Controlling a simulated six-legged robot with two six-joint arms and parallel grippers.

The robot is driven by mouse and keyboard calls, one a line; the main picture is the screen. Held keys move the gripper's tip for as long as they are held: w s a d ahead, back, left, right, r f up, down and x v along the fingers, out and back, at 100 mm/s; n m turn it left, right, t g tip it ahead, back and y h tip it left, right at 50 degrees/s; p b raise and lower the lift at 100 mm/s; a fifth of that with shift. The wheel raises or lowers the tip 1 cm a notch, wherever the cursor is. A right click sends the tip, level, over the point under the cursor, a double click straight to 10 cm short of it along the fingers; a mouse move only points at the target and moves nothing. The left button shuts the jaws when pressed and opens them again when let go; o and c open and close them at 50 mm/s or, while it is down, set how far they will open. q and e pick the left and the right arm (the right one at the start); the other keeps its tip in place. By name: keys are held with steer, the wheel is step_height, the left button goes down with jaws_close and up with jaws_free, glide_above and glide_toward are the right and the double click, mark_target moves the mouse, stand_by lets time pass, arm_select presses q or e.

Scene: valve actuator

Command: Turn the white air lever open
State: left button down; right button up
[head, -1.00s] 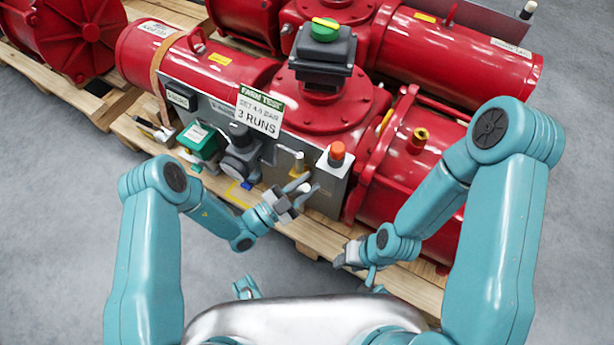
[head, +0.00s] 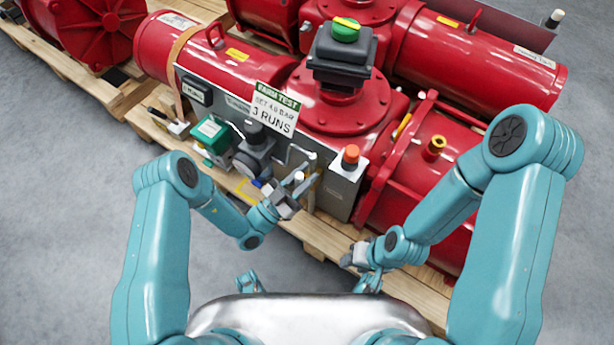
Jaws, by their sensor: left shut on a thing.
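The white air lever (head: 299,177) is on the front of the grey panel (head: 340,187), left of the orange button. Only its pale tip shows between the fingers of my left gripper (head: 298,187); the rest is hidden by the gripper. My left gripper is shut on the lever. My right gripper (head: 353,258) hangs empty in front of the pallet, below and right of the lever, apart from the panel. Its fingers are too small and turned away to tell if they are open.
The red valve actuator (head: 335,112) lies on a wooden pallet (head: 312,233). An orange button (head: 351,153), a dark regulator (head: 254,150) and a green box (head: 211,133) line its front. A sign (head: 273,112) hangs above. Bare grey floor (head: 60,200) is clear at left.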

arm_select(q)
steer(key=shift+a, duration=0.1)
stand_by(0.4)
steer(key=c, duration=1)
jaws_free()
steer(key=v, duration=1.6)
steer(key=shift+s+p, duration=0.1)
steer(key=shift+p, duration=0.2)
steer(key=shift+a, duration=0.1)
